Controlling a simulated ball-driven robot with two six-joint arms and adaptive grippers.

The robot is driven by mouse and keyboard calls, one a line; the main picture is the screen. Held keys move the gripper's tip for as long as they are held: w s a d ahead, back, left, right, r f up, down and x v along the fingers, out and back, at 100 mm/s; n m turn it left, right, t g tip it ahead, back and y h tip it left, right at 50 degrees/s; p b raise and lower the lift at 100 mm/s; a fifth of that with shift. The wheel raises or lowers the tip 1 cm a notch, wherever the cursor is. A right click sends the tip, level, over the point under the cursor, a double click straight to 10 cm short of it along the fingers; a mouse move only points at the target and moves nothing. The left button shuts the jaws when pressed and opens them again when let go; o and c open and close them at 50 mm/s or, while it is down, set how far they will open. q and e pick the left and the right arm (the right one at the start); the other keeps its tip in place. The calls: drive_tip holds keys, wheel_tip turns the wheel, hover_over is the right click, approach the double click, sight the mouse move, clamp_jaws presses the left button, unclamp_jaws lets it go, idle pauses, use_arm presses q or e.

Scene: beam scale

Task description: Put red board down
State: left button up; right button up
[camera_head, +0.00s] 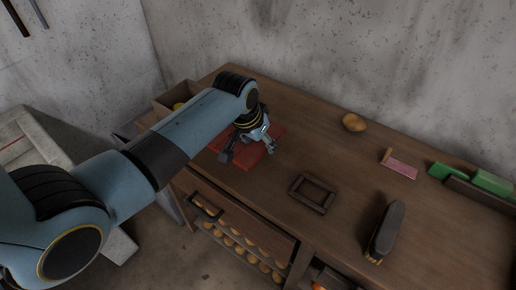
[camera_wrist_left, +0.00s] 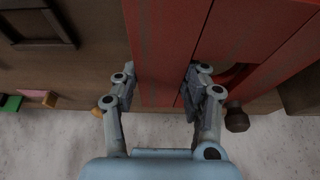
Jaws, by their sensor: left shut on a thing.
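The red board (camera_head: 248,157) is at the left end of the brown wooden table, partly hidden under my left gripper (camera_head: 248,150). In the left wrist view, the red board (camera_wrist_left: 165,40) runs between the two fingers of my left gripper (camera_wrist_left: 160,85), which is shut on it. More red planks lie to the right there, with a dark gap between; I cannot tell whether they are one piece. The board looks at or close to the table top; I cannot tell whether it touches. My right gripper is not in view.
On the table (camera_head: 330,150) are a dark square frame (camera_head: 312,193), a round tan object (camera_head: 353,122), a pink piece (camera_head: 400,166), green blocks (camera_head: 490,183) and a dark brush-like object (camera_head: 387,230). Below the front edge is a rack of round items (camera_head: 240,245).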

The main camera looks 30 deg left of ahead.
sight(261, 161)
use_arm(q)
drive_tip(key=shift+d+f+b, duration=0.15)
drive_tip(key=shift+f+b, duration=0.5)
drive_tip(key=shift+f, duration=0.25)
wheel_tip(261, 161, down, 2)
drive_tip(key=shift+b, duration=1)
drive_tip(key=shift+w+r, duration=0.1)
drive_tip(key=shift+r, duration=0.1)
drive_tip(key=shift+f, duration=0.6)
drive_tip(key=o, duration=1.2)
drive_tip(key=shift+o, duration=0.2)
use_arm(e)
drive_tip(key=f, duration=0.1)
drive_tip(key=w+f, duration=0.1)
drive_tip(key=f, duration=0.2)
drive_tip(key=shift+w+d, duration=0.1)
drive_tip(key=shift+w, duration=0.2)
